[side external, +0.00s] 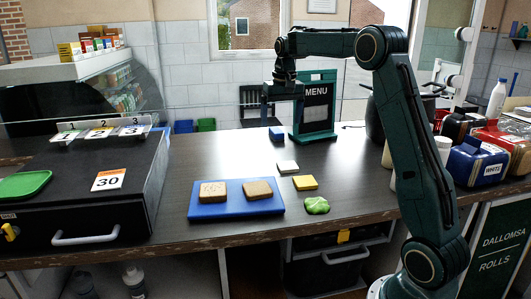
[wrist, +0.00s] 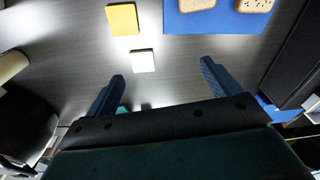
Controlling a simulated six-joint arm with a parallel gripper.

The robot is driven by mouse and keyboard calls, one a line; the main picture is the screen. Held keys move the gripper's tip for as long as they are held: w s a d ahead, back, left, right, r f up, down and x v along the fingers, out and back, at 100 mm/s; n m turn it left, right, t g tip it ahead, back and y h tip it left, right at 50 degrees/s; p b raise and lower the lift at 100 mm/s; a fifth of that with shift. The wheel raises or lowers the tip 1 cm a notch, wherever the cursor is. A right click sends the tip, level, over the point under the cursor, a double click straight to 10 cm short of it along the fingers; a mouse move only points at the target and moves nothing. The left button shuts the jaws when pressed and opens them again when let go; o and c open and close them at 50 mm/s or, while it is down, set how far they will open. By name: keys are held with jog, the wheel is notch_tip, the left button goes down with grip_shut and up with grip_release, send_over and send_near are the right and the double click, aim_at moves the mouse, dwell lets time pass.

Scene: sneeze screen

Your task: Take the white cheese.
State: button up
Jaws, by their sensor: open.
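The white cheese (side external: 288,167) is a small flat square lying on the dark counter, right of the blue board. In the wrist view the white cheese (wrist: 143,61) lies beyond my fingertips, between their lines and left of centre. My gripper (side external: 284,101) is above the counter, behind the cheese and in front of the menu stand; it also shows in the wrist view (wrist: 163,72). Its two blue fingers are apart with nothing between them. A yellow square slice (side external: 304,183) lies close to the white one, and it shows in the wrist view (wrist: 123,19).
A blue board (side external: 235,213) holds two bread slices (side external: 213,192). A clear screen (side external: 222,118) spans the counter's back.

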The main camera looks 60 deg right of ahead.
jog(key=w+d+f+m, duration=0.1)
jog(key=d+f+m, duration=0.1)
jog(key=d+f, duration=0.6)
send_over(289, 168)
jog(key=shift+g+y, duration=0.3)
jog(key=shift+g, duration=0.1)
jog(key=shift+f, duration=3.65)
jog(key=shift+f, duration=2.55)
jog(key=c, duration=1.1)
